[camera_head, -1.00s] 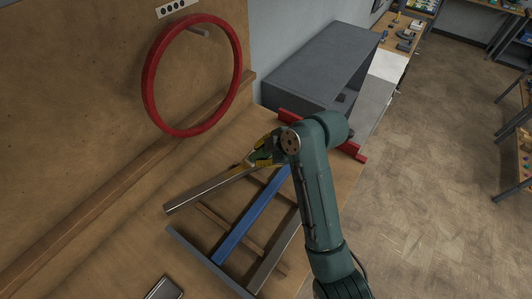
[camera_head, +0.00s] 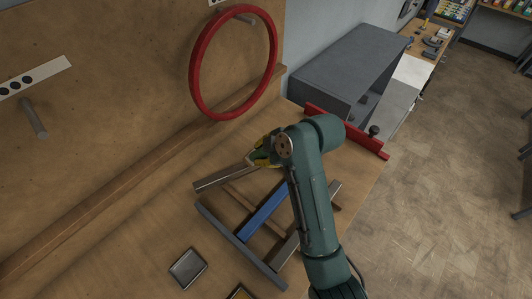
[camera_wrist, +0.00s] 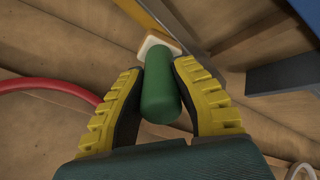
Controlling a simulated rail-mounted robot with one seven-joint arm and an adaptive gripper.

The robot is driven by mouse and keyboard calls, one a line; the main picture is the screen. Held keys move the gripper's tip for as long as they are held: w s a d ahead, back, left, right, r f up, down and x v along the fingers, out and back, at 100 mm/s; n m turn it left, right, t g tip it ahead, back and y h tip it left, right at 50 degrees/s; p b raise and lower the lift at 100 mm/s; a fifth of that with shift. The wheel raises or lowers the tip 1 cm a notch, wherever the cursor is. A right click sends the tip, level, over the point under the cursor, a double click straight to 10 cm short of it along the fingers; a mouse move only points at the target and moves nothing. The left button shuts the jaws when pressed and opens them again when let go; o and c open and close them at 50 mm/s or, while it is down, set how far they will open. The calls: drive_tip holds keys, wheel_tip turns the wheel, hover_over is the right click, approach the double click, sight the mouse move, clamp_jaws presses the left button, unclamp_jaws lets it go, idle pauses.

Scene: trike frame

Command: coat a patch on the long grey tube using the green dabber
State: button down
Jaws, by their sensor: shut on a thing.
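My gripper (camera_head: 259,157) is shut on the green dabber (camera_wrist: 161,98); it also shows in the wrist view (camera_wrist: 160,72), one yellow ribbed finger on each side of the handle. The dabber's cream pad (camera_wrist: 160,42) points away from the palm. In the head view a long grey tube (camera_head: 222,179) lies at the left of the frame, and my gripper is over its far part, hiding it. Several other bars lie close by, one blue (camera_head: 262,212) and one grey in front (camera_head: 240,245). I cannot tell whether the pad touches the tube.
A shallow square tray (camera_head: 188,267) lies on the bench to the front left. A red ring (camera_head: 194,75) hangs on the backboard. A red bar (camera_head: 374,148) and a large grey box (camera_head: 340,75) stand behind my arm. Bare bench (camera_head: 125,225) lies left of the frame.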

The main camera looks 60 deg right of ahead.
sight(258, 151)
drive_tip(key=shift+w+a, duration=0.25)
drive_tip(key=shift+a, duration=0.05)
drive_tip(key=shift+a+r, duration=0.2)
drive_tip(key=shift+r, duration=0.05)
wheel_tip(258, 151, up, 2)
drive_tip(key=shift+d+r, duration=0.15)
drive_tip(key=shift+r, duration=2.65)
